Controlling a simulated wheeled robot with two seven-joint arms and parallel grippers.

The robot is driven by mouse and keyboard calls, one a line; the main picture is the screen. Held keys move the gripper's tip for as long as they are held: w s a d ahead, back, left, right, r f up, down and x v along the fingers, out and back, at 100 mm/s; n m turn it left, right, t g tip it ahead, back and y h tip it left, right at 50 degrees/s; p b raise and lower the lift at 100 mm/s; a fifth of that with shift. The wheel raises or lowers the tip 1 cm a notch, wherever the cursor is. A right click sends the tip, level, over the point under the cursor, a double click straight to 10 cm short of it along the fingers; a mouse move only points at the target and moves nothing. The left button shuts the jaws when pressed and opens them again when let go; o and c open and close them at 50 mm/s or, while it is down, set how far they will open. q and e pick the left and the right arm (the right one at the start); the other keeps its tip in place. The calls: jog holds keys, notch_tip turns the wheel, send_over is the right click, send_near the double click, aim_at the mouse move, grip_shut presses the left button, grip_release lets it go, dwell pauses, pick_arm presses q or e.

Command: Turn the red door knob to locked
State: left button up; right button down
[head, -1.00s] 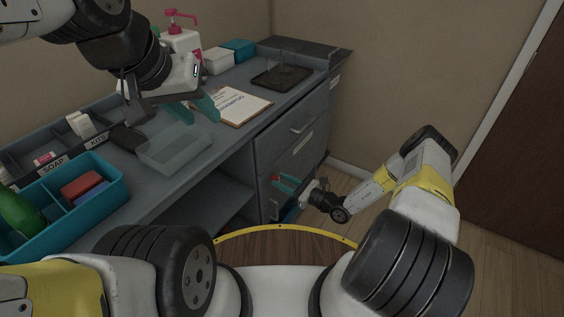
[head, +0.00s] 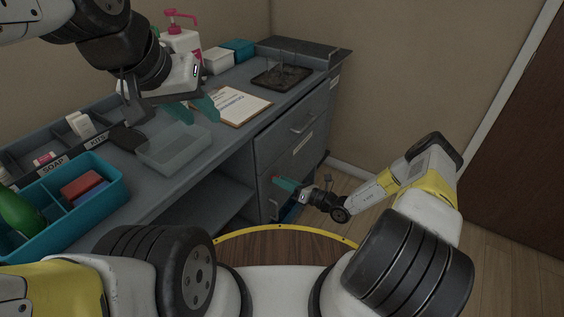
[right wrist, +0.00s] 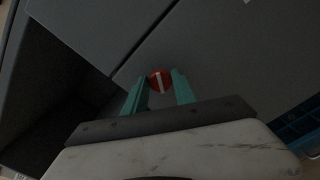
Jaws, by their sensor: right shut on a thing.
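The red door knob (right wrist: 160,80), round with a white line across it, sits on the grey cabinet front (right wrist: 215,60) in the right wrist view. The white line stands nearly upright in that picture, with a slight tilt. My right gripper (right wrist: 160,90) has its teal fingers on either side of the knob, shut on it. In the head view my right gripper (head: 284,184) is at the cabinet's lower front, where only a speck of the knob (head: 275,178) shows. My left gripper (head: 195,110) is open and empty above the counter.
Under my left gripper is a clear bin (head: 172,150); a clipboard (head: 238,106) lies beyond it. A teal caddy (head: 112,207) stands at the left. A drawer (head: 290,125) with a handle is above the knob. An open shelf is left of the cabinet front.

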jog(key=m, duration=1.1)
jog(key=shift+w+d+f, duration=0.1)
jog(key=shift+f, duration=0.05)
jog(key=shift+m, duration=0.4)
jog(key=c, duration=1.1)
grip_release()
jog(key=shift+o, duration=0.2)
jog(key=v, duration=0.7)
jog(key=shift+s+d, duration=0.25)
jog(key=shift+d, duration=0.1)
